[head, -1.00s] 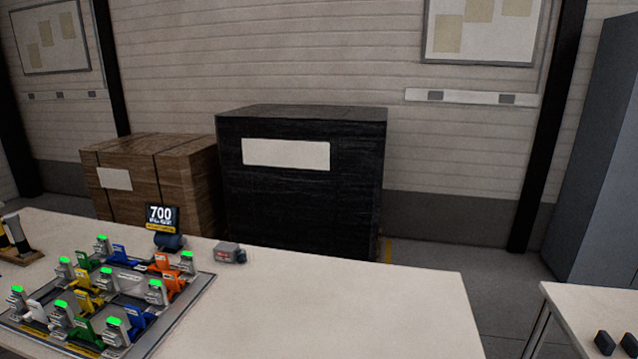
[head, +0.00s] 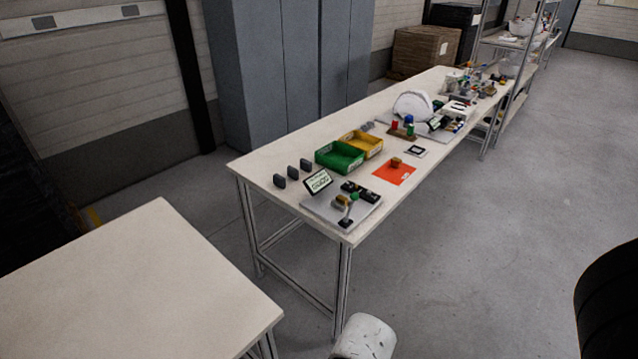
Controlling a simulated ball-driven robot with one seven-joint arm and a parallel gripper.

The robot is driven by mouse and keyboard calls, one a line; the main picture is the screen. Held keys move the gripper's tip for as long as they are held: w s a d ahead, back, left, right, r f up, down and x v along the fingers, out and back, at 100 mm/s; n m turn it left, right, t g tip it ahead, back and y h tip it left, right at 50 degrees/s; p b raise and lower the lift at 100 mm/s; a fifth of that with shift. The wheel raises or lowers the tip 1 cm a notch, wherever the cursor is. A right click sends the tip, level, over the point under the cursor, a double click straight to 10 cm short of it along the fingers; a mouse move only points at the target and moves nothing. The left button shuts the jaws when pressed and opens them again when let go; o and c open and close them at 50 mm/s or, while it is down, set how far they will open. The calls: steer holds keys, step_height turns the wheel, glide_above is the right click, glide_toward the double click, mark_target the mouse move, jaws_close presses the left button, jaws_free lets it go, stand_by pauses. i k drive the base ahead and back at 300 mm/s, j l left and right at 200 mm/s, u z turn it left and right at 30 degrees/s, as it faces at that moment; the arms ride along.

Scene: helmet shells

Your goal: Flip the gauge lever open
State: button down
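A small light-grey plate (head: 318,212) lies on the near end of a long white table. My gripper is not in view.
A green bin (head: 339,158) and a yellow bin (head: 361,143) stand behind the plate, with dark blocks (head: 292,173) to its left. An orange mat (head: 395,171) lies to its right. A bare white table (head: 140,290) is at lower left. Open grey floor (head: 480,260) lies right.

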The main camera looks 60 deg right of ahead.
mark_target(354, 197)
steer(key=z, duration=1.3)
steer(key=i+l+z, duration=0.15)
steer(key=l, duration=0.2)
steer(key=i+l+z, duration=0.15)
steer(key=i+l, duration=0.05)
steer(key=l, duration=0.1)
